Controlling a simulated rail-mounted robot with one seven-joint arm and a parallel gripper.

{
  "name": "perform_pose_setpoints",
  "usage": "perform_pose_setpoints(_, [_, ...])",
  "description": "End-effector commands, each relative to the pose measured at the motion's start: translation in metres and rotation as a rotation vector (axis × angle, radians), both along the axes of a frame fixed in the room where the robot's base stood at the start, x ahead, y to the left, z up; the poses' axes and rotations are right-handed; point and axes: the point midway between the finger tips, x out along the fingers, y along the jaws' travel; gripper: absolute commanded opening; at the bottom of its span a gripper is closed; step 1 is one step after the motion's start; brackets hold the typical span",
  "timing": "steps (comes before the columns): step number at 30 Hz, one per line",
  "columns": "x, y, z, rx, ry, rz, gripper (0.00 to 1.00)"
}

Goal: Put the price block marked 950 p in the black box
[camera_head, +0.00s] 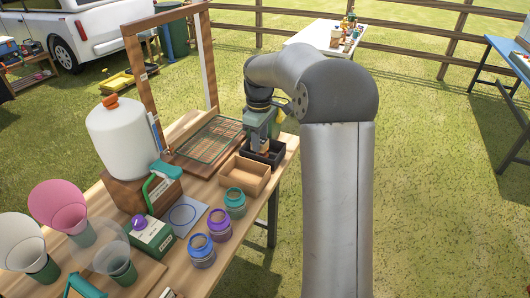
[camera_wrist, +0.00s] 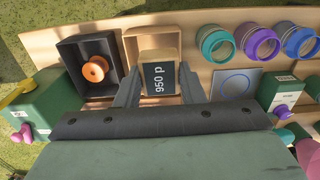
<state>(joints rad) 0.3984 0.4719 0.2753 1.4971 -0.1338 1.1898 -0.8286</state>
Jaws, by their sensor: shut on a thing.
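The price block marked 950 p (camera_wrist: 159,79) has a dark face with white lettering and a pale wooden edge. My gripper (camera_wrist: 157,74) is shut on it, one finger on each side. The black box (camera_wrist: 71,52) is just left of the block in the wrist view and holds an orange spool-like piece. In the head view the black box (camera_head: 275,160) stands at the table's far right end, with my gripper (camera_head: 263,145) low near it. There the block cannot be made out clearly. In the wrist view the block overlaps the wooden box (camera_wrist: 133,38), its height above it unclear.
The open wooden box (camera_head: 245,179) stands beside the black box. Several coloured jars (camera_head: 234,203) line the table's front edge. A wooden frame (camera_head: 137,82) and a grid board (camera_head: 208,143) stand behind. A green box with a pink knob (camera_wrist: 48,112) is left of the black box.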

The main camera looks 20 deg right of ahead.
Motion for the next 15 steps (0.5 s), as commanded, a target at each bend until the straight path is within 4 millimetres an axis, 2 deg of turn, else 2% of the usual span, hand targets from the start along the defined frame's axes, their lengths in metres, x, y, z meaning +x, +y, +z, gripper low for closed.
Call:
perform_pose_setpoints(2, [0.010,-0.004,-0.004,0.002,0.002,-0.001,0.14])
perform_pose_setpoints(11, [0.068,-0.048,-0.035,0.002,0.003,-0.003,0.14])
perform_pose_setpoints(15, [0.087,-0.062,-0.063,0.002,0.005,-0.003,0.14])
